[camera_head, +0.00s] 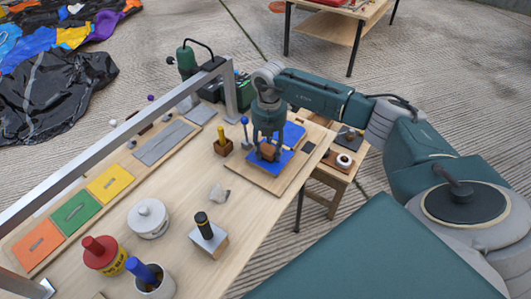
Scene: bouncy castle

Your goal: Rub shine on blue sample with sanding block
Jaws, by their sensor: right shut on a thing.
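My right gripper (267,140) points down over a blue sample (276,168) that lies flat on a wooden board (277,184). It is shut on a small brown block, the sanding block (268,153), which is at the blue sample's surface. Whether the block presses on the sample or hovers just above it is hard to tell. A second blue patch (293,133) shows behind the gripper, on the far part of the board. The gripper hides part of the area between the blue patches. My left gripper is not in view.
Orange (36,244), green (75,213) and yellow (110,184) panels lie on the table's left. A white lidded pot (148,218), a red can (103,254) and a black-handled block (208,237) stand nearer. A metal frame bar (110,138) crosses above the table.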

